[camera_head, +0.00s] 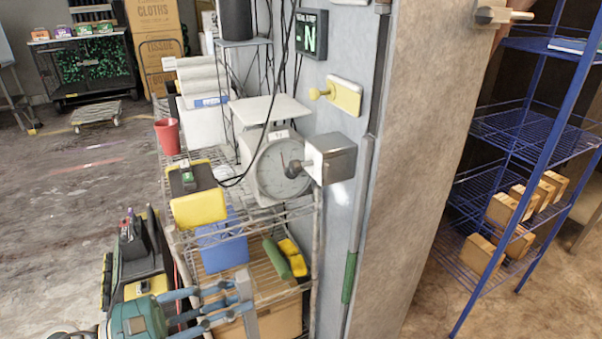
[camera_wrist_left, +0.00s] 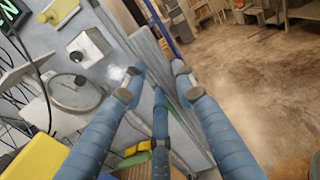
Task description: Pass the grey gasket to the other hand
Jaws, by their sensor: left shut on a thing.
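My left gripper (camera_head: 238,302) is at the bottom left of the head view, its blue fingers shut on the grey gasket (camera_head: 247,298). The gasket shows as a short, upright grey strip at the fingertips, and its lower end is cut off by the picture edge. In the left wrist view the blue fingers of the left gripper (camera_wrist_left: 158,88) reach forward, with a long grey strip between them; I cannot tell there how much of it is gasket and how much is the wall edge behind. My right gripper is not in view.
A wire rack with a dial scale (camera_head: 277,168), blue bin (camera_head: 222,246) and yellow-black case (camera_head: 198,208) stands close beyond the left gripper. A metal box (camera_head: 331,158) juts from the wall. Blue shelving (camera_head: 535,128) with cartons stands right. Open floor lies at left.

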